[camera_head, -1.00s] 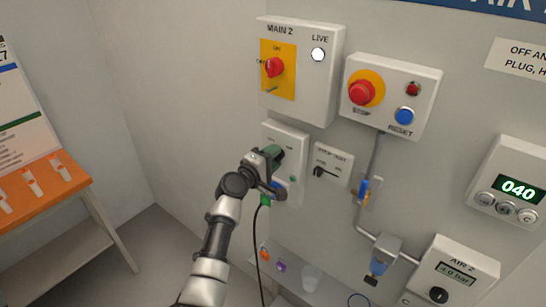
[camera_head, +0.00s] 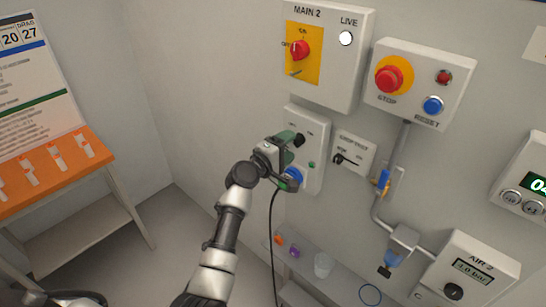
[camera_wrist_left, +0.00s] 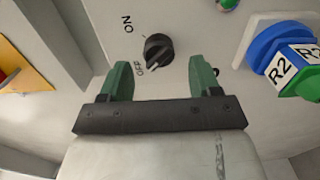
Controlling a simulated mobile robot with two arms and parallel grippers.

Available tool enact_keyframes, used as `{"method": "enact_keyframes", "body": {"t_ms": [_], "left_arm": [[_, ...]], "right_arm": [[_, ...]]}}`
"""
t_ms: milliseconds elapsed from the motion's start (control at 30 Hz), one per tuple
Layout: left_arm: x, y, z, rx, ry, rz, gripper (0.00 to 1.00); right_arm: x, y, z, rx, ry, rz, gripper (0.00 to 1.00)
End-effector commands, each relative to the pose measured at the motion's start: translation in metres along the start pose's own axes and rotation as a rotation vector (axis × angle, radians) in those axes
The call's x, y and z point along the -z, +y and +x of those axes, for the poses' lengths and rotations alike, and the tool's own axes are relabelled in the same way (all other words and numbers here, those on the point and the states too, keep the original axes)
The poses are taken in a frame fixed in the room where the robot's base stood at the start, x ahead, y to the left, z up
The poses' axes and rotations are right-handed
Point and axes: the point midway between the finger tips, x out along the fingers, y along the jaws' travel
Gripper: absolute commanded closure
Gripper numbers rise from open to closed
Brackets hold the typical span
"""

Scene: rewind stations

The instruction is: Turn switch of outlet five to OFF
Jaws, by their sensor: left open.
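The outlet panel (camera_head: 309,175) is a light plate on the wall, and its number cannot be read. Its black rotary switch (camera_head: 299,139) also shows in the left wrist view (camera_wrist_left: 158,46), with ON and OFF printed beside it. The switch's pale mark appears to point down-left, towards OFF. My left gripper (camera_head: 293,162) is in front of the panel, just below the switch. In the left wrist view its green fingers (camera_wrist_left: 160,76) are open and empty, with the switch beyond the tips and apart from them. My right gripper is not in view.
A blue socket with a green R2 plug (camera_wrist_left: 299,62) is close beside the left gripper; a black cable (camera_head: 273,240) hangs below. The MAIN 2 box (camera_head: 350,65) and STOP box (camera_head: 455,65) stick out above. An orange-topped table (camera_head: 100,158) stands at left.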

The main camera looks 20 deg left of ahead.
Motion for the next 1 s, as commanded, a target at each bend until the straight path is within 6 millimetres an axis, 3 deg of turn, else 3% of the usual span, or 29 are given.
{"method": "enact_keyframes", "body": {"t_ms": [200,400,600,1000], "left_arm": [[0.001,-0.004,-0.044,0.001,0.002,0.002,0.37],[0.001,-0.002,-0.072,0.001,0.001,0.001,0.37],[0.001,-0.001,-0.081,0.001,0.001,0.000,0.37],[0.000,-0.001,-0.081,0.001,0.001,0.000,0.37]], "right_arm": [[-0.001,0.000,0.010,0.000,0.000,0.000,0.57],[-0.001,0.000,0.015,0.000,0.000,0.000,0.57],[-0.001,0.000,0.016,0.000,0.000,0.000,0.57],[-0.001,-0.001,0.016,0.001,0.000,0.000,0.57]]}}
